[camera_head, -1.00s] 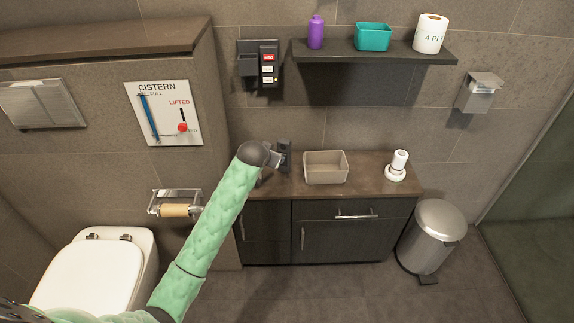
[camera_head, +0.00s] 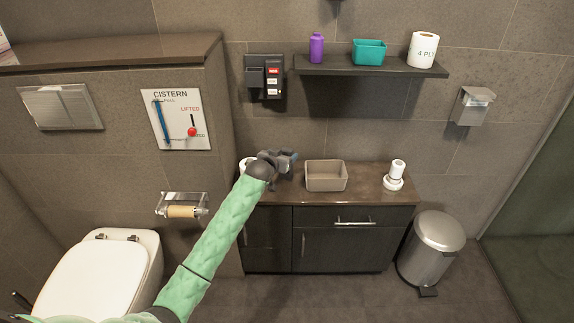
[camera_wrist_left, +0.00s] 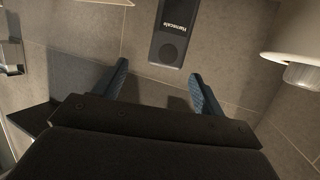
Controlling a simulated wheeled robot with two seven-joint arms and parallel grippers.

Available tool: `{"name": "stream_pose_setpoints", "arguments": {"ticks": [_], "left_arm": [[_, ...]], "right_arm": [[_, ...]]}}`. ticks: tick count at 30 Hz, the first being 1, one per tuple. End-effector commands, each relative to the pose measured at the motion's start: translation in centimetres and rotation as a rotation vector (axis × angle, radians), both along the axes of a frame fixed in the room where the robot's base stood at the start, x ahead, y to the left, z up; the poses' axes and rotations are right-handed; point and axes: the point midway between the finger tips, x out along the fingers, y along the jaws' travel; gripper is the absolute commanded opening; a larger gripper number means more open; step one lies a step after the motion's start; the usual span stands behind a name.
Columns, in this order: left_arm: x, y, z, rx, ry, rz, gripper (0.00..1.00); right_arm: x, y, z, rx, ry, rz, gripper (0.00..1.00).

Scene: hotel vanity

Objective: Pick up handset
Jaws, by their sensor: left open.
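No separate handset can be made out for certain. A dark wall unit (camera_head: 265,77) with red and white labels hangs left of the shelf; it may hold the handset. My left gripper (camera_head: 288,160) is open and empty, over the left part of the counter and below the wall unit. In the left wrist view, its two blue-grey fingers (camera_wrist_left: 159,70) are spread apart. A black device (camera_wrist_left: 174,32) with white lettering and a round spot lies beyond the fingertips, not between them. I cannot tell whether it is the handset. My right gripper is out of view.
The counter (camera_head: 375,185) bears a beige basket (camera_head: 326,176) and a white object (camera_head: 395,174). Another white item (camera_head: 245,163) is partly hidden behind my left wrist. Above is a shelf (camera_head: 375,67) with a purple bottle (camera_head: 317,47), teal bin (camera_head: 369,51) and paper roll (camera_head: 422,49).

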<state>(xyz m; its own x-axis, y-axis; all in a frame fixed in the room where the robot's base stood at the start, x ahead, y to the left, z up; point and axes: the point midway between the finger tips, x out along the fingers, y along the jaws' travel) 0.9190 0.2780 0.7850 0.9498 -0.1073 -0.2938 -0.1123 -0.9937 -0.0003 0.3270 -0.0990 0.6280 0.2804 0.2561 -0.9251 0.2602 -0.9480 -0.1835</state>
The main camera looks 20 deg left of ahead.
Motion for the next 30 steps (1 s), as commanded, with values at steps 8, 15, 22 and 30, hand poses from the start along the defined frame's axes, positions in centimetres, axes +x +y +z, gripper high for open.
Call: {"name": "stream_pose_setpoints", "arguments": {"ticks": [8, 15, 22, 30], "left_arm": [[3.0, 0.2, -0.5, 0.0, 0.001, 0.0, 0.71], [5.2, 0.0, -1.4, 0.0, 0.001, 0.0, 0.71], [5.3, 0.0, -1.6, 0.0, 0.001, 0.0, 0.71], [5.3, 0.0, -1.6, 0.001, 0.001, 0.0, 0.26]], "right_arm": [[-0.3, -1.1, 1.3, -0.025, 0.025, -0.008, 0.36], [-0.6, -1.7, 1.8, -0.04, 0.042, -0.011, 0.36], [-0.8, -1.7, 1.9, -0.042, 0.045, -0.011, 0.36], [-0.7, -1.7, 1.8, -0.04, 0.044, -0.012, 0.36]]}}
